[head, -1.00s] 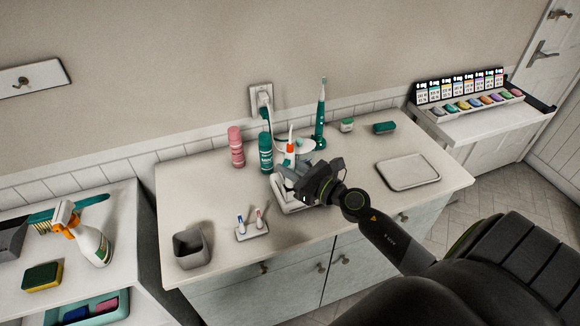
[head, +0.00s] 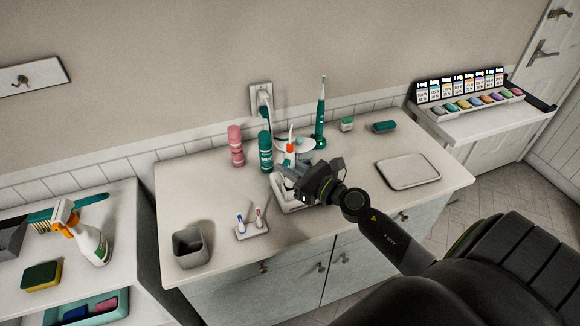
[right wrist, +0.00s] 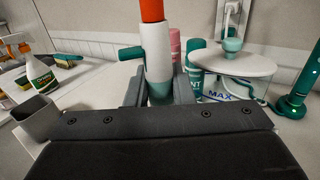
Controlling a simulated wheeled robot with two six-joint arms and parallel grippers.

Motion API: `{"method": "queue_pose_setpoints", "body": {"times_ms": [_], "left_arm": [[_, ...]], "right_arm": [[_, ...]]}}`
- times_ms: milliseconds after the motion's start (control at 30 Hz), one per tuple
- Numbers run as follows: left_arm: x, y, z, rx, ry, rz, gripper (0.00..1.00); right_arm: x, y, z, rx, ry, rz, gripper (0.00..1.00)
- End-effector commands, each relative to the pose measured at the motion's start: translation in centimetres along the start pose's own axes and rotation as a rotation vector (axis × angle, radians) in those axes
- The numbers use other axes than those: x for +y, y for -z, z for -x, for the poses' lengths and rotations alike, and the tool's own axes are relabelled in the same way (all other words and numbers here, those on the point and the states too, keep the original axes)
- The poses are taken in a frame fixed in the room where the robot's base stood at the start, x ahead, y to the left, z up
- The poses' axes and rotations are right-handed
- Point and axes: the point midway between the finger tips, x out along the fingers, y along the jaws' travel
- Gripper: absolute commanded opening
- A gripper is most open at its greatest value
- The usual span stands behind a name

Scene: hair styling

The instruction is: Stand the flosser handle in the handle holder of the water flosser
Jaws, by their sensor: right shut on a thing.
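The flosser handle (head: 290,150) is white with an orange band and stands about upright. It also shows in the right wrist view (right wrist: 156,45), with a teal part low between the fingers. My right gripper (head: 292,178) is shut on it; its fingers also show in the right wrist view (right wrist: 160,92). The water flosser (head: 306,145) is beside and behind the handle, with a white top and a clear tank marked MAX (right wrist: 234,64). The handle holder is hidden, so I cannot tell whether the handle's lower end is in it. My left gripper is not in view.
A teal can (head: 265,152) and a pink can (head: 236,146) stand left of the flosser. A teal electric toothbrush (head: 320,118) stands behind it. A grey cup (head: 191,249) and a small brush stand (head: 252,232) are in front left. A white tray (head: 407,172) lies right.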

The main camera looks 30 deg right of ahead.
Motion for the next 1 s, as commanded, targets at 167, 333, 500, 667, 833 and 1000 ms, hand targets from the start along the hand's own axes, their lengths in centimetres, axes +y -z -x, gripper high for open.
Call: {"method": "queue_pose_setpoints", "body": {"times_ms": [167,333,500,667,833,1000], "left_arm": [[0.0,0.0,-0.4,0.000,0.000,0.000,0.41],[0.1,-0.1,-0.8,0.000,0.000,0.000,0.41],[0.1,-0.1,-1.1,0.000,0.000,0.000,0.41],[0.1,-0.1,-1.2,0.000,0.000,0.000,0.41],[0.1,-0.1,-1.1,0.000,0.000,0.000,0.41],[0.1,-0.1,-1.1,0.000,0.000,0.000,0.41]], "right_arm": [[0.0,0.4,0.0,0.000,0.000,0.000,0.08],[0.0,0.8,0.0,0.000,0.000,0.000,0.08],[0.0,1.1,0.0,0.000,0.000,0.000,0.08],[0.0,1.2,0.0,0.000,0.000,0.000,0.08],[0.0,1.2,0.0,0.000,0.000,0.000,0.08],[0.0,1.2,0.0,0.000,0.000,0.000,0.08]]}}
